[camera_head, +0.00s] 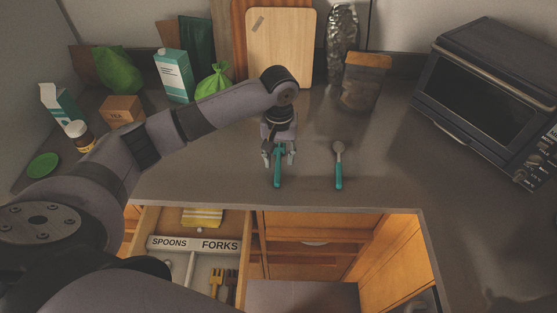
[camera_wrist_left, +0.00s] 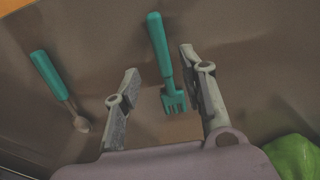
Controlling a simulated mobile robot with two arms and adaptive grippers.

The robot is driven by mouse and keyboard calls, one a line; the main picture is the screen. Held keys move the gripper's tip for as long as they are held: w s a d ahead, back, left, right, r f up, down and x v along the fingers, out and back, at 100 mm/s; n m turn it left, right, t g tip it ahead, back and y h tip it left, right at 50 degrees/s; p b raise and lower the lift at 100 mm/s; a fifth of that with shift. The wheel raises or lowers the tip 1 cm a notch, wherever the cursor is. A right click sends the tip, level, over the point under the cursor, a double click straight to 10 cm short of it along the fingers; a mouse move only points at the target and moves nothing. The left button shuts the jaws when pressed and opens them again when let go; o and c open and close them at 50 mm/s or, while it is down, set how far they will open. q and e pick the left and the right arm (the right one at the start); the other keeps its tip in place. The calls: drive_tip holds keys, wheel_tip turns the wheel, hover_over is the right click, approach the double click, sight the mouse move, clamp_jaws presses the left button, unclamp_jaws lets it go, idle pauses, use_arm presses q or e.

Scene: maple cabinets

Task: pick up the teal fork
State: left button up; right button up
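The teal fork (camera_head: 277,178) lies on the grey counter near its front edge, its handle toward the edge. In the left wrist view the fork (camera_wrist_left: 160,50) shows whole, with its teal tines between my finger tips. My left gripper (camera_head: 279,157) is open above the fork's tine end, pointing down. In the left wrist view its two fingers (camera_wrist_left: 160,70) stand apart on either side of the fork; I cannot tell if they touch it. My right gripper is not in either view.
A spoon with a teal handle (camera_head: 339,170) lies right of the fork. An open drawer (camera_head: 193,243) with SPOONS and FORKS labels is below the counter, yellow forks (camera_head: 216,284) inside. A toaster oven (camera_head: 487,92) stands right; cartons and bags stand at the back.

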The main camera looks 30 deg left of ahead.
sight(278, 169)
use_arm(q)
wheel_tip(278, 169, down, 5)
drive_tip(key=shift+s+a+r+p, duration=0.1)
drive_tip(key=shift+s+a+p, duration=0.05)
drive_tip(key=shift+p, duration=0.55)
drive_tip(key=shift+c, duration=0.5)
clamp_jaws()
